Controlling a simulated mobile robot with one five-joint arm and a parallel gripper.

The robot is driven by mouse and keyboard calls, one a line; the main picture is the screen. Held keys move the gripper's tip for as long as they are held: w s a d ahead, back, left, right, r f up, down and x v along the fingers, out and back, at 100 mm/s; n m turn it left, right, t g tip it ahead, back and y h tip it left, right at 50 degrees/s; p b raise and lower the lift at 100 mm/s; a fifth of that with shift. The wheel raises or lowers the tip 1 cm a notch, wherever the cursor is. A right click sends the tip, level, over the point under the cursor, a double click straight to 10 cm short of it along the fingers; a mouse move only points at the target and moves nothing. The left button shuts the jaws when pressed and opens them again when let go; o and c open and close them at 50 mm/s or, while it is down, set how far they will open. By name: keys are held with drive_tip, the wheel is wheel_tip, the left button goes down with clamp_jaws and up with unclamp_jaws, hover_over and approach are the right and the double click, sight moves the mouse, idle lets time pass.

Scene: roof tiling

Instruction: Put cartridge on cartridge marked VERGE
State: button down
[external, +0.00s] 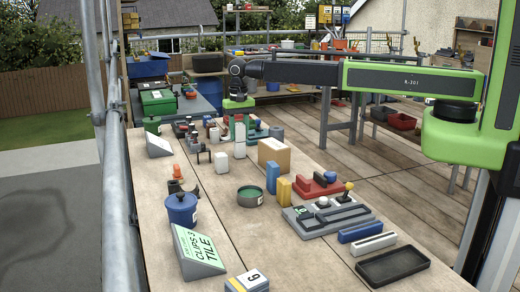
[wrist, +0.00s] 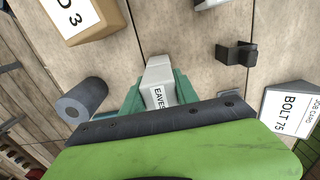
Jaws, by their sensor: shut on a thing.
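My gripper (wrist: 158,98) has its green fingers closed around a pale grey cartridge marked EAVES (wrist: 158,70). In the external view my gripper (external: 239,124) points down over the middle of the bench, with the pale cartridge (external: 240,150) upright between its fingers. I cannot tell whether the cartridge's lower end touches the bench. No label reading VERGE can be made out in either view. A white block (external: 221,162) stands on the bench just in front of my gripper; its marking cannot be read.
A cardboard box (external: 274,156) stands right of my gripper, a dark bracket (wrist: 237,53) and a BOLT 75 card (wrist: 290,110) to its left. Several small items crowd the bench behind; a green round tin (external: 249,196) stands in front.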

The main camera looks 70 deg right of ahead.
sight(239, 124)
drive_tip(key=c, duration=0.9)
unclamp_jaws()
wheel_tip(239, 124, up, 12)
drive_tip(key=p, duration=1.2)
drive_tip(key=shift+r, duration=0.2)
drive_tip(key=s+d+n, duration=0.5)
drive_tip(key=s+d, duration=0.1)
drive_tip(key=s, duration=0.5)
drive_tip(key=s+d+n, duration=0.4)
drive_tip(key=s+d, duration=0.1)
drive_tip(key=s, duration=0.6)
wheel_tip(239, 124, down, 6)
drive_tip(key=b, duration=0.6)
drive_tip(key=shift+w+d+f, duration=0.1)
drive_tip(key=shift+f, duration=0.1)
